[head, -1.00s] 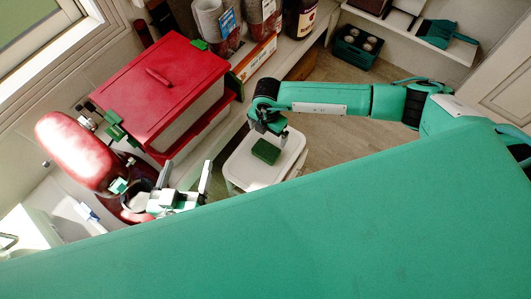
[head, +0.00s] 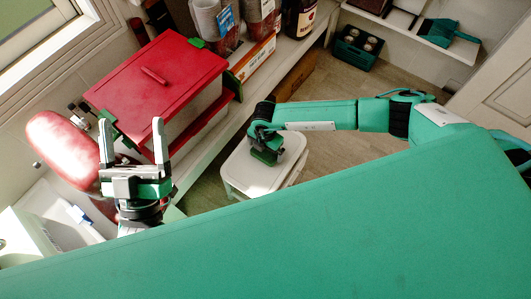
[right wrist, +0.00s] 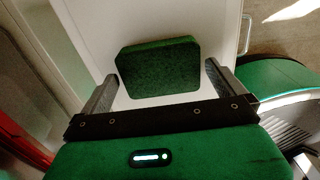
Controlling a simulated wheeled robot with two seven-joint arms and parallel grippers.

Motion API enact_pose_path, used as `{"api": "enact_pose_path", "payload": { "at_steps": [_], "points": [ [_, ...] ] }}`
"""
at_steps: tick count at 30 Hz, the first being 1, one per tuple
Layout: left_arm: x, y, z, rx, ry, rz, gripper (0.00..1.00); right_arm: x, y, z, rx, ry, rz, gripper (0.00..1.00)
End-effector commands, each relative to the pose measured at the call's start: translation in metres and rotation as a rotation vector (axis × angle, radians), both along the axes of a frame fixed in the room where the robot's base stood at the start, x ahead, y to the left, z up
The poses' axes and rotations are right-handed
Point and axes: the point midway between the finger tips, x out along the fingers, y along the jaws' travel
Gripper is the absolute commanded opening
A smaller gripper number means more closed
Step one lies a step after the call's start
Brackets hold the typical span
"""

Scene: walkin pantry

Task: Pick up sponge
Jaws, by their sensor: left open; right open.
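The dark green sponge (right wrist: 160,68) lies on a white flat-topped stand (head: 250,182), seen in the right wrist view. In the head view it is mostly hidden by my right gripper (head: 266,146), which points down over it. In the right wrist view the two fingers of my right gripper (right wrist: 161,74) are apart, one toward each side of the sponge, with gaps showing. Whether the fingers are down at its height, I cannot tell. My left gripper (head: 130,124) is open and empty, fingers upward, in front of a red-lidded box.
The red-lidded box (head: 155,75) stands on the counter at left, next to a red rounded appliance (head: 62,150). Cups and a bottle (head: 299,18) stand at the back. A dark green crate (head: 358,45) sits at the back right. Floor (head: 400,75) is free behind my right arm.

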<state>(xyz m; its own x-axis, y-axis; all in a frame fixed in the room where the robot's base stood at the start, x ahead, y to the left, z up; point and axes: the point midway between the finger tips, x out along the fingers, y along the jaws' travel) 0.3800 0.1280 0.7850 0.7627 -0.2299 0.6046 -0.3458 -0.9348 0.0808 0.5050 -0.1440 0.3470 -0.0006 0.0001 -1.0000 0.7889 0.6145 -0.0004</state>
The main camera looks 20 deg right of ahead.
Motion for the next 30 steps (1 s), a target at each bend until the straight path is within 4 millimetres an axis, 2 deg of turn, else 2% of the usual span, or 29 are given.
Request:
{"api": "enact_pose_path", "payload": {
  "at_steps": [1, 6, 14, 19, 30],
  "points": [
    [-0.002, 0.002, 0.005, -0.009, -0.037, 0.005, 0.79, 0.0, 0.0, -0.006, 0.0, 0.0, 0.0, 1.0],
    [-0.007, 0.007, 0.017, -0.025, -0.109, 0.015, 0.79, 0.0, 0.0, -0.014, -0.001, 0.001, 0.0, 1.0],
    [-0.007, 0.007, 0.019, -0.027, -0.118, 0.016, 0.79, 0.0, 0.0, -0.014, 0.0, 0.0, 0.0, 1.0],
    [-0.007, 0.007, 0.019, -0.027, -0.118, 0.016, 0.79, 0.0, 0.0, -0.014, 0.0, 0.0, 0.0, 0.67],
    [-0.007, 0.007, 0.019, -0.028, -0.116, 0.016, 0.79, 0.0, 0.0, -0.013, 0.0, 0.0, 0.0, 0.64]
  ]
}}
